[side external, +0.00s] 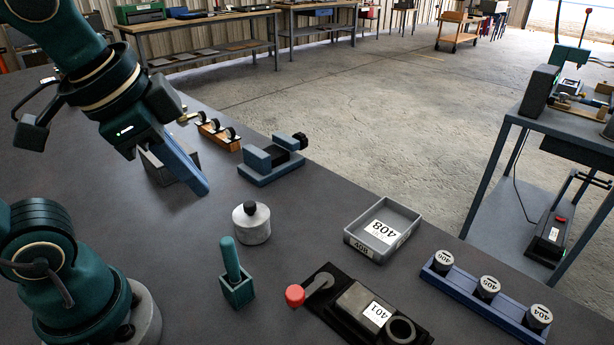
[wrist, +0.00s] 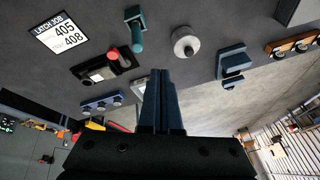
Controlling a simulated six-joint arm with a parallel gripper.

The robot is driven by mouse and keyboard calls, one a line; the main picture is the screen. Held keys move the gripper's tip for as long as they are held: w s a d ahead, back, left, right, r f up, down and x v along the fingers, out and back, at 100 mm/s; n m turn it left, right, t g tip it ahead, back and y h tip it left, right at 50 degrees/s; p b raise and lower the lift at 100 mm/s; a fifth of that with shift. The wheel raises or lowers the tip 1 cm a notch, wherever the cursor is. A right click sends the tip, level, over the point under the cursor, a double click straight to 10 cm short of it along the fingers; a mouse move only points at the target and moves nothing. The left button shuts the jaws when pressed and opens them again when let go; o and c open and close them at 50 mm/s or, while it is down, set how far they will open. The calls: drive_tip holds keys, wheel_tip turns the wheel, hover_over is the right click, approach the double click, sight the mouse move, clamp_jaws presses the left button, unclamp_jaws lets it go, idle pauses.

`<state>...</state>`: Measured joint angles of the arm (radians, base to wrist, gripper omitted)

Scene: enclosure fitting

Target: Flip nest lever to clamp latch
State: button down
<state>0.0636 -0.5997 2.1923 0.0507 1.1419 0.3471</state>
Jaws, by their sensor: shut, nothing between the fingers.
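The nest (side external: 348,318) is a black block labelled 401 with a round dark socket at its right end, at the bottom of the side view. Its lever has a red knob (side external: 295,295) on a grey arm and leans out over the nest's left end. In the wrist view the nest (wrist: 95,76) and red knob (wrist: 113,54) show left of my fingers. No separate latch can be made out. My gripper (side external: 203,190) is shut and empty, high above the table at upper left, well apart from the lever. Its blue fingers (wrist: 160,75) are together in the wrist view.
A teal-handled tool in a holder (side external: 237,290) and a round grey weight (side external: 251,225) stand left of the nest. A grey tray 408 (side external: 355,243), a blue rack of several caps (side external: 460,285) and a vise (side external: 270,167) stand nearby. A job card (wrist: 62,33) reads 405, 408.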

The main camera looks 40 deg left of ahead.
drive_tip(key=w+d+r+m+g, duration=0.2)
drive_tip(key=w+d+r+m, duration=0.15)
drive_tip(key=m, duration=0.25)
drive_tip(key=m+g+y, duration=0.2)
drive_tip(key=m, duration=0.6)
hover_over(311, 288)
drive_tip(key=s+d, duration=0.3)
drive_tip(key=d, duration=0.2)
wheel_tip(311, 288, down, 5)
drive_tip(key=s+d+f+m, duration=0.2)
drive_tip(key=s+d+f, duration=0.1)
drive_tip(key=d, duration=0.1)
drive_tip(key=shift+d+f+y, duration=0.3)
drive_tip(key=shift+f, duration=0.1)
drive_tip(key=x, duration=1)
drive_tip(key=a, duration=0.3)
drive_tip(key=shift+w, duration=0.4)
drive_tip(key=shift+w+a, duration=0.1)
drive_tip(key=shift+a, duration=0.35)
